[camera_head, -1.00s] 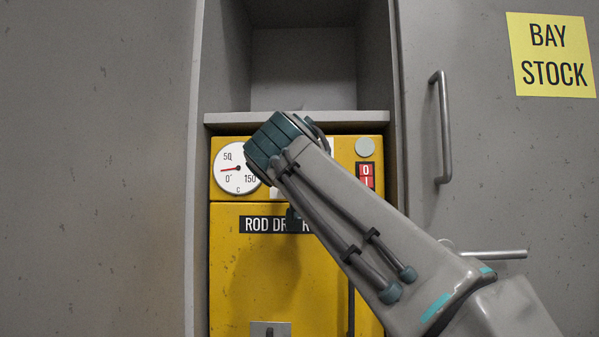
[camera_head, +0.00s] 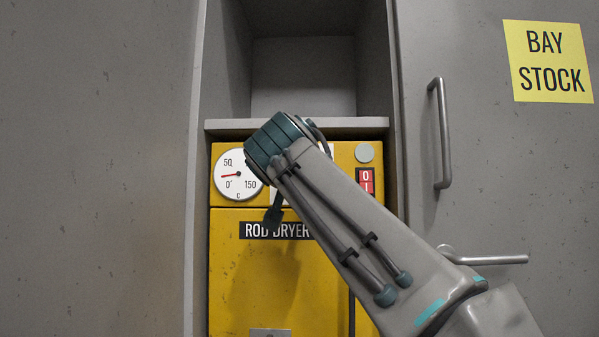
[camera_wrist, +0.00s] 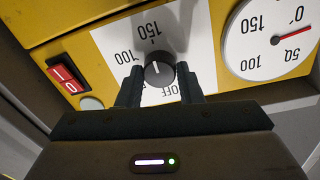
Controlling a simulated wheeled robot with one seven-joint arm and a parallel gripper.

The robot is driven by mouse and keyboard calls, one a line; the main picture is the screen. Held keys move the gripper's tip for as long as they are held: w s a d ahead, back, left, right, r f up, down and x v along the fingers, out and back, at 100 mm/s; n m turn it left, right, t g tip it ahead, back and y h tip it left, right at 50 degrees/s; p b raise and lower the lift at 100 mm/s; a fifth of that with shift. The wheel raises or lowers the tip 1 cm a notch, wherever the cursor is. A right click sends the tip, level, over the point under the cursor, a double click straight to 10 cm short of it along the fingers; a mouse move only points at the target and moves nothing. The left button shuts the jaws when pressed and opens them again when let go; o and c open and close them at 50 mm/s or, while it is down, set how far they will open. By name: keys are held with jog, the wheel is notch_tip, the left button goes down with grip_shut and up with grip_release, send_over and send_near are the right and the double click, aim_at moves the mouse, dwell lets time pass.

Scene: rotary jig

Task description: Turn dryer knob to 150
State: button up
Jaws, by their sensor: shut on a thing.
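The yellow rod dryer (camera_head: 230,270) has a white knob plate with 100, 150 and OFF marks, seen upside down in the wrist view. The dark round knob (camera_wrist: 159,73) sits on this plate. Its pale pointer line points up in the wrist view, roughly toward the 150 mark (camera_wrist: 147,30). My gripper (camera_wrist: 160,84) is shut on the knob, one finger on each side. In the head view my arm hides the knob and most of its plate.
A round gauge (camera_head: 228,164) with a red needle between 0 and 50 is left of the knob in the head view. A red switch (camera_head: 366,181) is at right. Above is an empty recess (camera_head: 300,80). A handled door (camera_head: 440,130) stands right.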

jog(key=o, duration=1)
jog(key=s, duration=0.4)
jog(key=s+a, duration=0.1)
jog(key=s, duration=0.8)
jog(key=shift+s+a, duration=0.15)
jog(key=shift+s, duration=0.2)
